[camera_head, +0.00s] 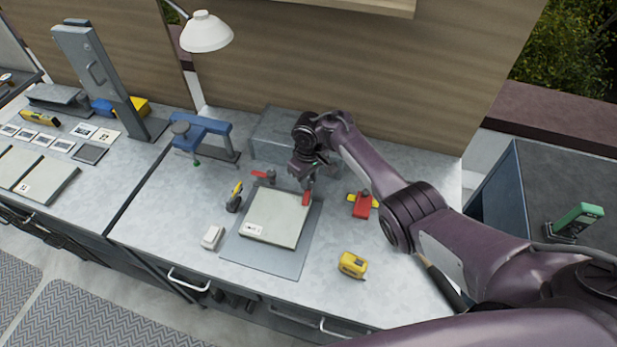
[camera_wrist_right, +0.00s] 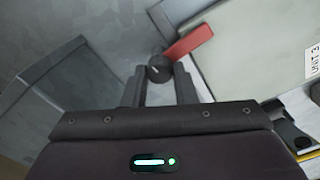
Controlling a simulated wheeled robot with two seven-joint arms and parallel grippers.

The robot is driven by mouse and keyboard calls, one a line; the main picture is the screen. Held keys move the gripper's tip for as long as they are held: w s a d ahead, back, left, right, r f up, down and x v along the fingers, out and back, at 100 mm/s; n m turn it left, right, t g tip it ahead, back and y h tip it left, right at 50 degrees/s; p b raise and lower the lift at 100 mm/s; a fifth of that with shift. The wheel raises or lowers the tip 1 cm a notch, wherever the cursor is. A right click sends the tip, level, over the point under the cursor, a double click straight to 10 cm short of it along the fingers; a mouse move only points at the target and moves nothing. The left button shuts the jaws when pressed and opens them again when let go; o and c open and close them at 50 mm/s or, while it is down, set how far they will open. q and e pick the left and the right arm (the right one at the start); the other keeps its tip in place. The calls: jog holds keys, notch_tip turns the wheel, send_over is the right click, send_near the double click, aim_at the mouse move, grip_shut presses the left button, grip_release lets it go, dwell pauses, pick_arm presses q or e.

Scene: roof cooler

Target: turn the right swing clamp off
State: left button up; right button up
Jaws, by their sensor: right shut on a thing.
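The right swing clamp has a black round pivot (camera_wrist_right: 159,68) and a red lever (camera_wrist_right: 190,42). In the head view its red lever (camera_head: 306,198) lies at the back right corner of the light panel (camera_head: 275,216). My right gripper (camera_head: 309,178) points down over this clamp. In the right wrist view its two fingers (camera_wrist_right: 163,84) stand on either side of the black pivot, shut on it. The lever reaches from the pivot onto the edge of the panel. The left swing clamp, with a red lever (camera_head: 262,174), is at the panel's back left. My left gripper is not in view.
The panel lies on a grey mat (camera_head: 262,263). A red and yellow tool (camera_head: 363,205) and a yellow object (camera_head: 352,264) lie to the right. A yellow and black tool (camera_head: 235,196) and a white block (camera_head: 212,238) are left. A grey box (camera_head: 275,135) stands behind.

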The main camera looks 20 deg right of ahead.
jog(key=n, duration=0.7)
jog(key=shift+n, duration=0.4)
jog(key=n+b, duration=0.1)
jog(key=n, duration=0.3)
jog(key=shift+s+n+b, duration=0.1)
jog(key=shift+n+b, duration=0.65)
jog(key=shift+n, duration=1.35)
jog(key=o, duration=1)
